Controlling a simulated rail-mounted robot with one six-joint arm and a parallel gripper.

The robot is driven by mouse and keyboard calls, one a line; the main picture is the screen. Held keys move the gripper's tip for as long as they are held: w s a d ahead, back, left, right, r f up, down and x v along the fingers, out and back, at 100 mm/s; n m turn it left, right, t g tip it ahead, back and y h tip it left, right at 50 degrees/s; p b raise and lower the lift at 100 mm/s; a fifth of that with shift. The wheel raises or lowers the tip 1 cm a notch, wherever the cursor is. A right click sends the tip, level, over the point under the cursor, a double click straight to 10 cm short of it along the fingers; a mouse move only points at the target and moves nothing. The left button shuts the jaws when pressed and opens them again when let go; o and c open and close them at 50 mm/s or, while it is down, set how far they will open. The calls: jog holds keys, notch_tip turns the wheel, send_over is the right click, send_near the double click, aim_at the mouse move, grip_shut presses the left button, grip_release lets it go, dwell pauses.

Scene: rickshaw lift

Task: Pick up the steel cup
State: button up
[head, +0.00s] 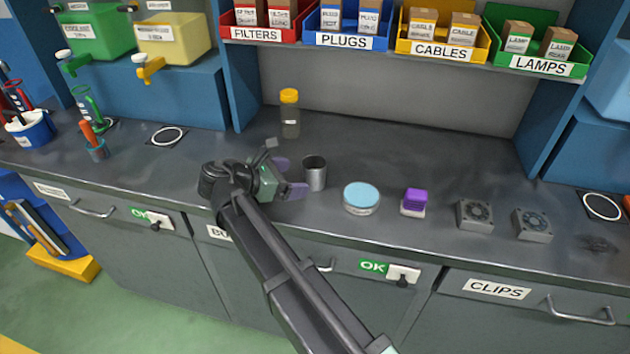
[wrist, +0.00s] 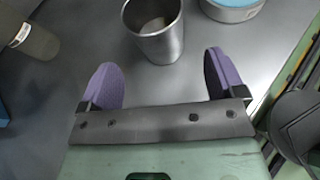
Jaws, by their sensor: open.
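The steel cup (head: 315,173) stands upright on the dark workbench, just right of my gripper in the head view. My gripper (head: 293,176) is open, with its two purple fingers pointing toward the cup. In the wrist view the cup (wrist: 160,35) is ahead of the gap between the fingertips (wrist: 160,75), apart from them. Its open mouth faces up and it looks empty. Nothing is between the fingers.
A yellow-capped jar (head: 290,115) stands behind my gripper. Right of the cup are a round tin with a blue lid (head: 361,198), a purple-topped block (head: 413,202) and two grey fans (head: 475,215). The bench behind the cup is clear.

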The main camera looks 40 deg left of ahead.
aim_at(304, 177)
jog(key=shift+w+d+f, duration=0.25)
jog(key=shift+w+f, duration=0.05)
jog(key=shift+w, duration=0.3)
jog(key=b+x, duration=0.2)
jog(key=x, duration=0.3)
jog(key=shift+w, duration=0.15)
jog(key=c, duration=1.1)
